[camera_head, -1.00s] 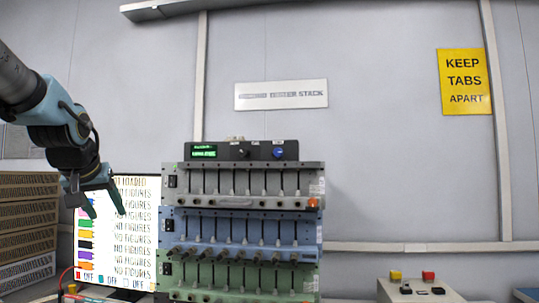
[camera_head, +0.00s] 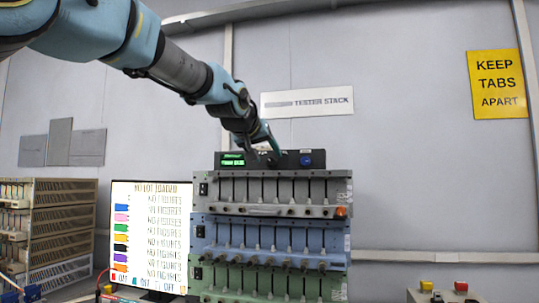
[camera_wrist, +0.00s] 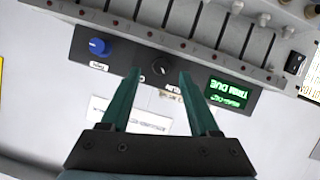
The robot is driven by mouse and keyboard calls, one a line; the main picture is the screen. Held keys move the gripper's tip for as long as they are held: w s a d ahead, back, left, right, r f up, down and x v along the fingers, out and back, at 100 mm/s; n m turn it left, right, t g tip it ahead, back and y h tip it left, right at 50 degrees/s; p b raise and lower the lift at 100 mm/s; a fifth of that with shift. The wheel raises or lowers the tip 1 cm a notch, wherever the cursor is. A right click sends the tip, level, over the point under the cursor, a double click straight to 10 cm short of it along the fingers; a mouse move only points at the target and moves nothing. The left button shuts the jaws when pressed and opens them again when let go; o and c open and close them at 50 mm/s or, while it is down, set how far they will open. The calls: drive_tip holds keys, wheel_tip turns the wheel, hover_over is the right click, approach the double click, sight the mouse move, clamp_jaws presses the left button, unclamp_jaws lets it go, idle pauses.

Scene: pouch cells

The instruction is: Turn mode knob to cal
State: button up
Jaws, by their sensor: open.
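A dark control box (camera_head: 290,159) sits on top of the tester stack. It carries a lit green display (camera_head: 232,160), a black knob (camera_wrist: 161,67) and a blue knob (camera_head: 305,160). The blue knob also shows in the wrist view (camera_wrist: 98,46). The labels by the knobs are too small to read, so I cannot tell which is the mode knob. My gripper (camera_wrist: 159,74) is open and empty. In the wrist view, the black knob appears between its teal fingertips; contact cannot be told. In the head view, my gripper (camera_head: 263,152) covers the black knob.
The tester stack has grey (camera_head: 335,187), blue and green tiers with several slots and connectors. A monitor (camera_head: 150,236) stands to its left, with a shelf rack (camera_head: 60,215) further left. A small box with yellow and red buttons (camera_head: 443,295) is at lower right.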

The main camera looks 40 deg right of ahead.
sight(272, 162)
drive_tip(key=shift+x, duration=1.45)
clamp_jaws()
